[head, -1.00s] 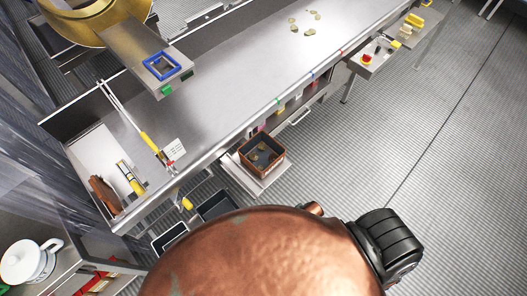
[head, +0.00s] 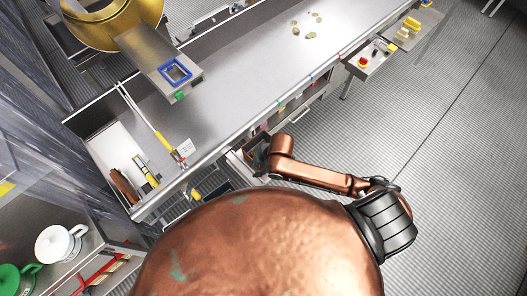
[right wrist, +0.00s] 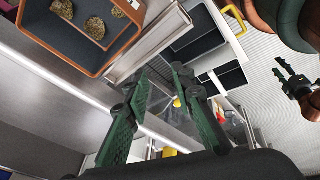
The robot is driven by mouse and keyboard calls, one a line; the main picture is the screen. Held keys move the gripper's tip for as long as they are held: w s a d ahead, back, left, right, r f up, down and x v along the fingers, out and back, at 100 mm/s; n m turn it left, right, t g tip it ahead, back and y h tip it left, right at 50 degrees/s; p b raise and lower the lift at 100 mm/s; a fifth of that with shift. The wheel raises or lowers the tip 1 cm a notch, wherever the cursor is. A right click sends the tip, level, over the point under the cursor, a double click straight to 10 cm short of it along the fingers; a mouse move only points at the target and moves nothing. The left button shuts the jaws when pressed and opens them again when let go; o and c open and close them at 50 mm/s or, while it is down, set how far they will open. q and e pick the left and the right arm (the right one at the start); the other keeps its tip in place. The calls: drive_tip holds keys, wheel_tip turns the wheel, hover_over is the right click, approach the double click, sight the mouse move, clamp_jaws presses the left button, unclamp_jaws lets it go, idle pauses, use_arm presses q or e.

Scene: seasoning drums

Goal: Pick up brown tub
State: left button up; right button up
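The brown tub (head: 257,143) is on a pale shelf below the front edge of the steel counter in the head view, partly covered by my right arm. In the right wrist view the tub (right wrist: 92,71) is at the top left, cut by the frame, with a brown rim, dark inside and several brownish lumps. My right gripper (right wrist: 160,74) is open and empty. Its green fingers are apart, to the lower right of the tub in that view, not touching it.
The counter (head: 235,95) carries a yellow-handled tool (head: 165,140) at its left end and several small lumps at its far end. Dark bins (right wrist: 198,35) stand beside the tub's shelf. A white teapot (head: 55,245) is at lower left. The ribbed floor at right is clear.

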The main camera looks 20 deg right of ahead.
drive_tip(key=w+d+f+n+g+h, duration=0.1)
drive_tip(key=w+d+n, duration=0.15)
drive_tip(key=d, duration=0.25)
drive_tip(key=w+d+f+n+g+h, duration=0.1)
drive_tip(key=d+n+h, duration=0.15)
drive_tip(key=d, duration=0.35)
drive_tip(key=shift+n+y, duration=0.3)
drive_tip(key=shift+y, duration=0.05)
drive_tip(key=f, duration=0.2)
drive_tip(key=f+p, duration=0.1)
drive_tip(key=f, duration=0.4)
drive_tip(key=shift+w+a+f, duration=0.25)
drive_tip(key=shift+w+a, duration=0.05)
drive_tip(key=shift+a, duration=0.1)
drive_tip(key=shift+c, duration=0.3)
clamp_jaws()
